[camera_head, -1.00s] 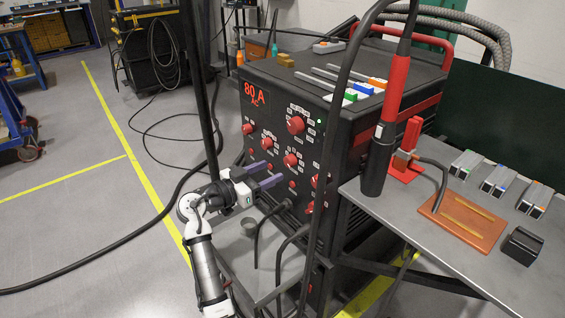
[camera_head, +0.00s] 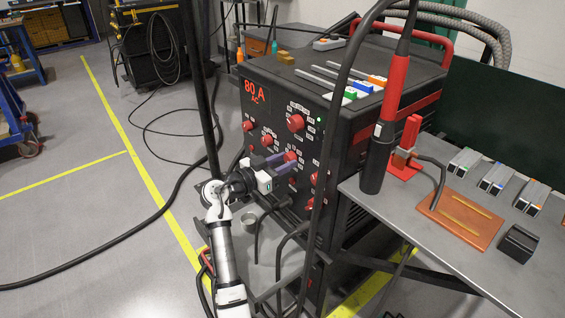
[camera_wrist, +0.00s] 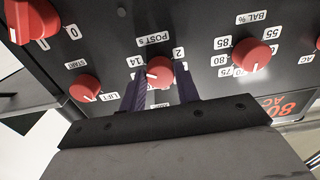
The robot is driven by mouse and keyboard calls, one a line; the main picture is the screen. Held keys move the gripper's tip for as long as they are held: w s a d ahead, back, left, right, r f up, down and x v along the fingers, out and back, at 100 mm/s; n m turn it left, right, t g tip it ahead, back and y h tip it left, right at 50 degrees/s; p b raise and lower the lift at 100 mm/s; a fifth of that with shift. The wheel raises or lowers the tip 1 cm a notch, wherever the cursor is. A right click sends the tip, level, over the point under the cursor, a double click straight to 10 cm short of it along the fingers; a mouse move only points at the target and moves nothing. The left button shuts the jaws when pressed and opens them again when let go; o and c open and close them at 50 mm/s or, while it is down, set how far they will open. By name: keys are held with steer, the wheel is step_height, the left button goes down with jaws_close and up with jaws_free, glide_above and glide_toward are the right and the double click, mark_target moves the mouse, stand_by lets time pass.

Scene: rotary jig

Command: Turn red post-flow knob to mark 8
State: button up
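The red post-flow knob (camera_wrist: 160,72) is in the middle of the wrist view, under an upside-down "POST s" label. Labels 14 and 2 show on either side; other marks are hidden. Its white pointer line is on the left side of the knob there, toward the 14. In the head view the knob (camera_head: 291,157) shows just beyond the fingertips. My gripper (camera_wrist: 161,82) is open, with one dark finger on each side of the knob and a small gap seeming to show on both sides. Whether the fingertips touch it is not clear.
The black welder panel carries other red knobs close by: the balance knob (camera_wrist: 251,55), the lift knob (camera_wrist: 85,88) and a larger knob (camera_wrist: 32,20). A side table (camera_head: 470,265) stands right of the welder. Cables (camera_head: 262,235) hang below the panel.

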steer(key=shift+c, duration=0.6)
steer(key=shift+n, duration=0.4)
steer(key=n+p, duration=0.1)
steer(key=n, duration=0.3)
steer(key=shift+r+n, duration=0.1)
steer(key=shift+n, duration=0.2)
steer(key=n+p, duration=0.4)
steer(key=n, duration=0.2)
steer(key=shift+s+r, duration=0.1)
steer(key=n+p, duration=0.5)
steer(key=n, duration=0.1)
steer(key=shift+n, duration=0.4)
steer(key=n+p, duration=0.3)
steer(key=shift+n+p, duration=1.05)
steer(key=shift+n, duration=0.15)
